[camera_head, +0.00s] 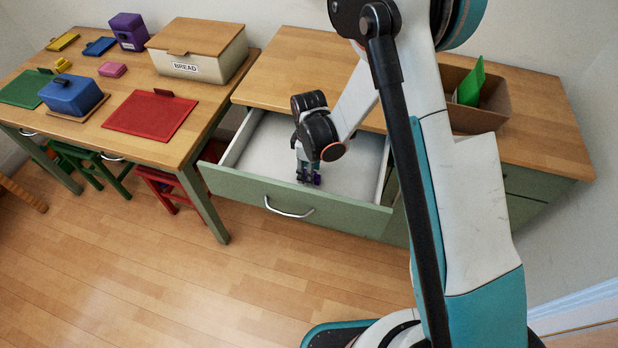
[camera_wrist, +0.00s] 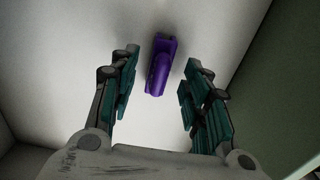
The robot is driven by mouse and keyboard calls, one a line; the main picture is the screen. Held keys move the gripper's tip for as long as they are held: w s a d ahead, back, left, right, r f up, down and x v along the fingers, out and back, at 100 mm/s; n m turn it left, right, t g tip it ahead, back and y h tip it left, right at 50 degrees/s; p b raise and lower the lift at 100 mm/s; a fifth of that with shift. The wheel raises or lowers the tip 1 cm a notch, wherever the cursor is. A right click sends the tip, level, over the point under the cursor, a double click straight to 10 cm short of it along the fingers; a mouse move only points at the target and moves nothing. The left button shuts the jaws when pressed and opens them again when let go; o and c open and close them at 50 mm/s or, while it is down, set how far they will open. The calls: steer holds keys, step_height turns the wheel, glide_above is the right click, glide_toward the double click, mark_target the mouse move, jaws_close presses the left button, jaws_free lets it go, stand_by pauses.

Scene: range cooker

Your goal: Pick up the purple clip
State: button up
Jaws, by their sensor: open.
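The purple clip (camera_wrist: 160,68) lies on the pale floor of the open drawer, slightly above and between my fingertips in the wrist view. A small part of the clip (camera_head: 317,180) shows in the head view, beside my fingertips. My gripper (camera_wrist: 158,80) is open, with one finger on each side of the clip and a gap on both sides. In the head view my gripper (camera_head: 308,177) points down into the drawer (camera_head: 345,160), close to its front panel. Whether the fingers touch the drawer floor I cannot tell.
The drawer's green front (camera_head: 290,205) and its side walls stand around my gripper. A cardboard box (camera_head: 475,118) with a green item sits on the counter at right. A bread box (camera_head: 197,55) and a red board (camera_head: 150,115) are on the left table.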

step_height(320, 180, down, 2)
steer(key=c, duration=0.9)
steer(key=shift+r, duration=0.1)
